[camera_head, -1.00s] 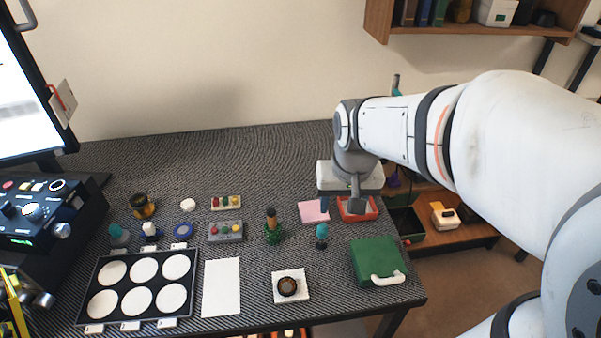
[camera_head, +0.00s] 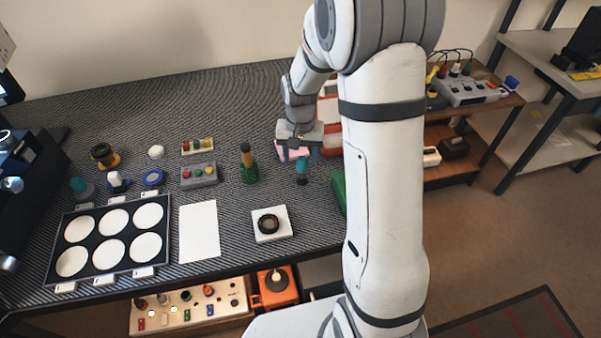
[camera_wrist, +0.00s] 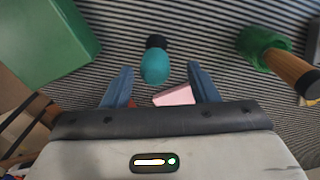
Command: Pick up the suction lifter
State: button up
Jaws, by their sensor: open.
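The suction lifter (camera_head: 302,168), a teal bulb on a black end, stands on the dark striped table at the right of the work area. It also shows in the wrist view (camera_wrist: 155,66), its teal bulb towards me and its dark end beyond. My gripper (camera_head: 301,154) is open, with its two blue fingers pointing down just above and behind the lifter in the head view. In the wrist view the lifter appears in the gap between the spread fingertips (camera_wrist: 160,72). The fingers are not closed on it.
A green case (camera_wrist: 50,40) is near on one side; my arm partly hides it in the head view. A green-based tool with a wooden handle (camera_head: 248,165) stands left of the lifter. A pink pad (camera_wrist: 174,96) lies close by. A lens on a white square (camera_head: 268,224) lies in front.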

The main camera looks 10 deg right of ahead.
aim_at(302, 168)
jog(key=f, duration=0.4)
jog(key=shift+s+d+f, duration=0.2)
jog(key=shift+d+f, duration=0.05)
jog(key=shift+f, duration=0.05)
jog(key=c, duration=1)
